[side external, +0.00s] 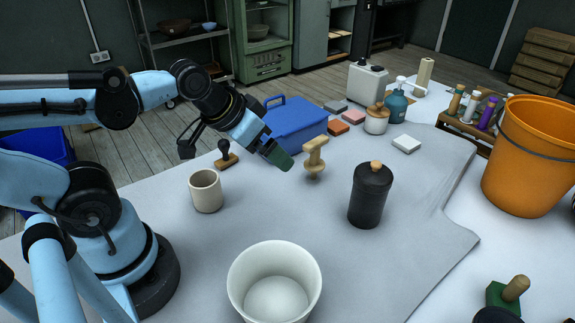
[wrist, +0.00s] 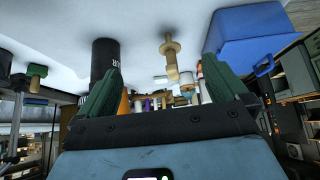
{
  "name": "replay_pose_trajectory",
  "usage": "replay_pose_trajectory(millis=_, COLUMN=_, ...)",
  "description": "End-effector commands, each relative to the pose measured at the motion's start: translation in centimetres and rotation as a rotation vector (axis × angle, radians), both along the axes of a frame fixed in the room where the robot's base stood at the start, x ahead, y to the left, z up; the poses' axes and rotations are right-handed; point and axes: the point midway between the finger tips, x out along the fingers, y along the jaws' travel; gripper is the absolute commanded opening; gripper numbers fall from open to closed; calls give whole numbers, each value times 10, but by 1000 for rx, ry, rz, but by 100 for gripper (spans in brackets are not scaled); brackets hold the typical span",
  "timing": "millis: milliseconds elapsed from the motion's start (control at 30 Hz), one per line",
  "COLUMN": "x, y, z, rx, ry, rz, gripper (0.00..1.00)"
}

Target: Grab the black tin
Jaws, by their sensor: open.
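The black tin (side external: 370,200) stands upright on the grey cloth right of centre in the side external view, with a black lid and a small wooden knob. In the wrist view the scene looks inverted, and the black tin (wrist: 104,58) shows behind the left green finger, with part of a pale label visible. My gripper (side external: 277,156) is up and left of the tin in the side view, apart from it, tilted down to the right. In the wrist view my gripper (wrist: 161,66) has its green fingers spread wide with nothing held between them.
A wooden stamp-like tool (side external: 315,157) stands between my gripper and the tin. A blue toolbox (side external: 295,125) is behind the gripper. A beige cup (side external: 206,191) and white bucket (side external: 274,285) are nearer. An orange bucket (side external: 530,155) stands right. Cloth around the tin is clear.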

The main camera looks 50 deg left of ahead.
Motion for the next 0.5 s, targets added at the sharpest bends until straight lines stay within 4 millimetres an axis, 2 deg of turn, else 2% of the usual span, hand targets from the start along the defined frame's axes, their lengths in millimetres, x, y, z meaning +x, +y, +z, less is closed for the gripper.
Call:
replay_pose_trajectory(millis=167, x=1, y=0, z=0, rx=-19, ry=7, rz=16, gripper=100)
replay_pose_trajectory(millis=267, x=5, y=-3, z=-1, rx=-99, ry=37, rz=79, gripper=100)
replay_pose_trajectory(millis=500, x=31, y=-23, z=-4, rx=-518, ry=220, rz=409, gripper=100)
